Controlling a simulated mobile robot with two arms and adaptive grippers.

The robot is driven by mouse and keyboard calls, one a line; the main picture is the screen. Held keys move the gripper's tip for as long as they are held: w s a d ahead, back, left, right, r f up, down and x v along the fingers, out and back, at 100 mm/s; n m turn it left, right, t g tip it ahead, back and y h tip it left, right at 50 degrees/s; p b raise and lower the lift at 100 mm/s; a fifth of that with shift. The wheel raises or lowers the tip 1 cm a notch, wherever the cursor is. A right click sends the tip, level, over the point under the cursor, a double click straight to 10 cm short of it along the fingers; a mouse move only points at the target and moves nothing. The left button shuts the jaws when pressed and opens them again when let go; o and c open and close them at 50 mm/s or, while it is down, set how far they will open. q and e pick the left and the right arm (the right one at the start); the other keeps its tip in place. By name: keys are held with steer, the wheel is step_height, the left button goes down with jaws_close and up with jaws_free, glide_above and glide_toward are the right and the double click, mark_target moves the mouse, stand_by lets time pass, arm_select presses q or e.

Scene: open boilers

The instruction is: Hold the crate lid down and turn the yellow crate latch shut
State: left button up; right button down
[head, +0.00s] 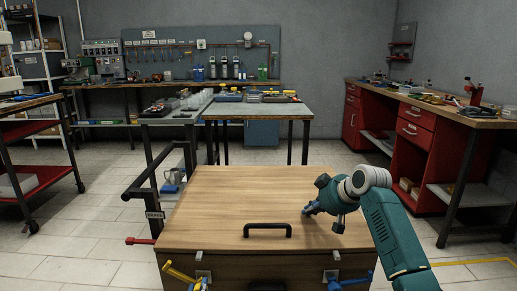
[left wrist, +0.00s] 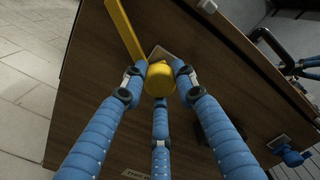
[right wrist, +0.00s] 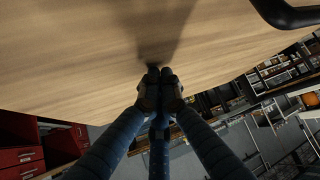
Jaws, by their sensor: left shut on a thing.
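The wooden crate lid (head: 215,200) lies flat on the crate (head: 267,268), with a black handle (head: 267,230) near its front edge. The yellow latch (head: 180,273) is on the crate's front at the left, its lever slanting up and left. In the left wrist view, my left gripper (left wrist: 158,80) has its blue fingers closed around the yellow latch's round knob (left wrist: 161,79), and the long yellow lever (left wrist: 124,30) sticks out beyond them. My right gripper (head: 311,209) has its fingertips together on the lid, right of the handle; it also shows in the right wrist view (right wrist: 160,80).
A blue latch (head: 335,279) is on the crate's front at the right. A dark metal frame (head: 150,190) with a red-ended bar stands at the crate's left. A grey-topped table (head: 258,110) is behind; a red workbench (head: 415,125) is at the right.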

arm_select(q)
steer(key=m, duration=0.5)
steer(key=shift+r+m, duration=0.1)
steer(key=shift+m, duration=0.3)
arm_select(e)
steer(key=shift+f, duration=0.15)
arm_select(q)
steer(key=m, duration=0.5)
steer(key=o, duration=1.2)
steer(key=shift+c, duration=0.2)
steer(key=s, duration=1)
